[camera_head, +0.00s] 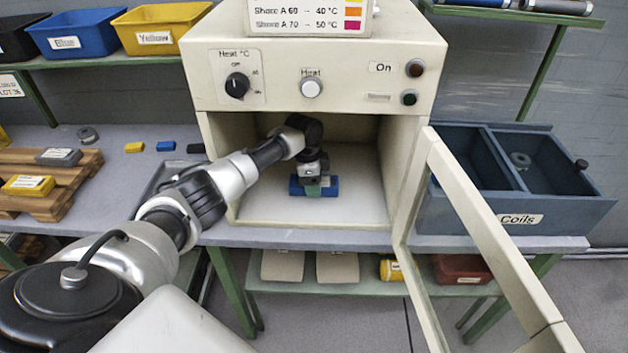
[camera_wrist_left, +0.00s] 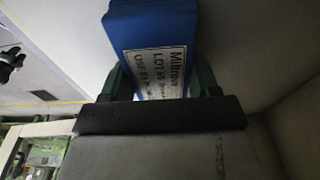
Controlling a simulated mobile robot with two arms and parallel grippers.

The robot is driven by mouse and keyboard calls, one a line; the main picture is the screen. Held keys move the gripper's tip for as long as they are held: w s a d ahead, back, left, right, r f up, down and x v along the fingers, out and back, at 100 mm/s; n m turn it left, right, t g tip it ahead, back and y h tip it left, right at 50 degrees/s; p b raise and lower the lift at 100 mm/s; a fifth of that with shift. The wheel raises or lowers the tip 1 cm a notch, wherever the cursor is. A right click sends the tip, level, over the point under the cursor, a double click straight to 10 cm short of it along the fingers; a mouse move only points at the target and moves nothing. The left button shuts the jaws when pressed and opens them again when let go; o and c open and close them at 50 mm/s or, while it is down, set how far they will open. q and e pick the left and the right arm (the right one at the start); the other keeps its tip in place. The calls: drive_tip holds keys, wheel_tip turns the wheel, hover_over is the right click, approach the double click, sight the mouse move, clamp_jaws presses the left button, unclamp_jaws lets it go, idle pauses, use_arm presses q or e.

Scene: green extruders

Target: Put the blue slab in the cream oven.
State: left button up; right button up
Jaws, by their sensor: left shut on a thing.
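The cream oven (camera_head: 210,75) stands on the bench with its framed door (camera_head: 480,220) swung open to the right. My left arm reaches through the opening. My left gripper (camera_head: 312,186) is inside the oven, shut on the blue slab (camera_head: 330,187), which is at or just above the oven floor; I cannot tell if it touches. In the left wrist view the blue slab (camera_wrist_left: 150,25) has a white printed label and sits between the green fingers of the gripper (camera_wrist_left: 160,78). My right gripper is not in view.
The open door stands in front of a blue-grey coils bin (camera_head: 510,217) at the right. At the left are a wooden pallet (camera_head: 50,200) with grey and yellow slabs, and small yellow and blue blocks (camera_head: 165,145). Blue and yellow bins (camera_head: 160,28) sit on the shelf above.

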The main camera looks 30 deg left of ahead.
use_arm(q)
drive_tip(key=shift+f, duration=0.1)
drive_tip(key=o, duration=1.1)
drive_tip(key=shift+s+a+r, duration=0.1)
drive_tip(key=shift+a+r, duration=0.05)
drive_tip(key=shift+r, duration=1.15)
drive_tip(key=shift+s+a+r, duration=0.1)
drive_tip(key=shift+s+r, duration=0.05)
drive_tip(key=shift+r, duration=1.15)
drive_tip(key=shift+s+a+r, duration=0.1)
drive_tip(key=shift+a+r, duration=0.05)
drive_tip(key=shift+r, duration=1.15)
